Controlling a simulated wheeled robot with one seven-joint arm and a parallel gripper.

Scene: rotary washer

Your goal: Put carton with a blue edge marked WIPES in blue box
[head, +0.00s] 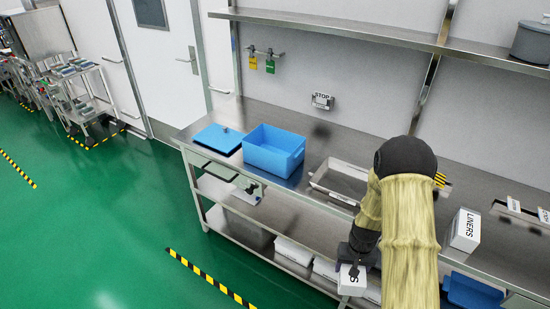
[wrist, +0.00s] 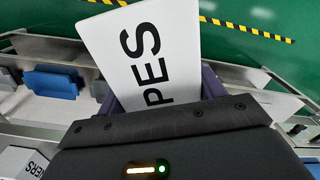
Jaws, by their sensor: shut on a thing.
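My gripper (head: 357,262) is shut on a white carton (head: 351,280), held in front of the bench's front edge and below the level of its top. In the wrist view the carton (wrist: 155,55) shows the black letters "PES" between the fingers; the rest of the word is hidden and I cannot make out a blue edge. The open blue box (head: 275,158) stands on the left part of the bench top, up and to the left of my gripper. Its inside floor is mostly hidden.
A blue lid (head: 217,138) lies left of the box. A shallow metal tray (head: 340,180) sits between the box and my arm. A LINERS carton (head: 464,231) stands at right. A shelf (head: 330,28) runs above the bench.

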